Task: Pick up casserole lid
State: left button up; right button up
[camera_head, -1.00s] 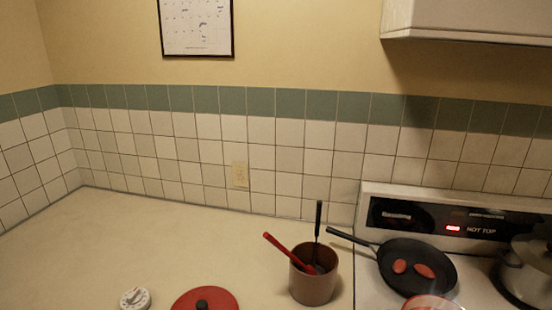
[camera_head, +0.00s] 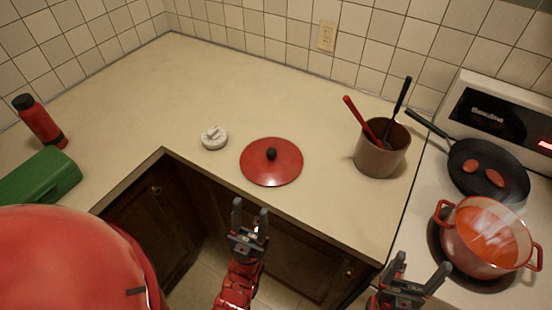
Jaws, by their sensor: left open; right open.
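The red casserole lid (camera_head: 256,170) lies flat on the beige counter near its front edge, with a black knob on top. My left gripper (camera_head: 250,217) is open and empty, in front of the counter edge and below the lid in the picture. My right gripper (camera_head: 420,275) is open and empty at the lower right, near the stove's front. The red casserole pot (camera_head: 478,250) stands uncovered on the stove with orange-red contents.
A brown utensil crock (camera_head: 378,160) stands right of the lid and a white timer-like dial (camera_head: 214,138) to its left. A black frying pan (camera_head: 510,185) is on the stove. A red bottle (camera_head: 38,120) and green box (camera_head: 45,178) sit far left. The counter (camera_head: 250,90) behind is clear.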

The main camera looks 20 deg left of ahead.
aim_at(270, 161)
jog(key=z, duration=1.1)
jog(key=k+j, duration=0.1)
jog(key=k, duration=0.35)
jog(key=u, duration=1.85)
jog(key=i, duration=0.5)
